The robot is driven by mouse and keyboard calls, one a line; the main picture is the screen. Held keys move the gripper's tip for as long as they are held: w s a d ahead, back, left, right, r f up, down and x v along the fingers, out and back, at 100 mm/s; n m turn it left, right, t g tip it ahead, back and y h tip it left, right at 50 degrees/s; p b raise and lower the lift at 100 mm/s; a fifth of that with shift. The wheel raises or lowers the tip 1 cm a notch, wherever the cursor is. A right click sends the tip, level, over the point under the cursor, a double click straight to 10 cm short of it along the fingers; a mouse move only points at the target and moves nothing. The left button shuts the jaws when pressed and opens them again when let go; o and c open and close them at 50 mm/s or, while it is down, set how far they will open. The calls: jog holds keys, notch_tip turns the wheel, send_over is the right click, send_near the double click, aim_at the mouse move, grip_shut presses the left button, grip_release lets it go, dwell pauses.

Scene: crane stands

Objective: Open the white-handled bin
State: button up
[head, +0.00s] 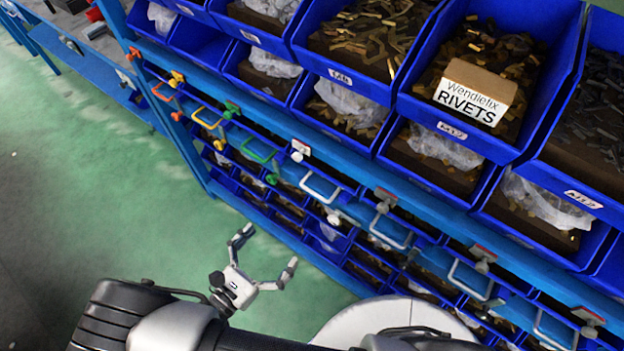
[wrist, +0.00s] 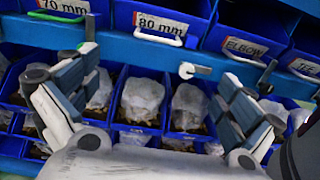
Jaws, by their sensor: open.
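A white wire handle (head: 320,187) is on a bin front in the blue rack's handled row, just right of a green handle (head: 259,150). In the wrist view a white handle (wrist: 158,39) shows below an "80 mm" label. That bin's front (wrist: 160,22) looks flush with its neighbours. My gripper (head: 266,252) is open and empty, in front of the rack and apart from the handle. In the wrist view my gripper (wrist: 160,72) has its fingers spread to either side, below the white handle. No contact with the handle shows.
More pale handles (head: 390,235) continue to the right, with small knobs (head: 333,219) along the row. Yellow (head: 207,117) and orange (head: 163,90) handles lie left. Open blue bins of parts stand above, one holding a rivets box (head: 475,92). Green floor (head: 110,190) is clear at left.

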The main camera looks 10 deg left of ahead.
aim_at(313, 194)
jog(key=b+x, duration=0.2)
jog(key=x, duration=1.5)
jog(key=shift+w+f, duration=0.1)
jog(key=c, duration=1.6)
jog(key=shift+o, duration=0.2)
jog(key=b+v, duration=0.1)
jog(key=v, duration=1.8)
jog(key=shift+b, duration=0.3)
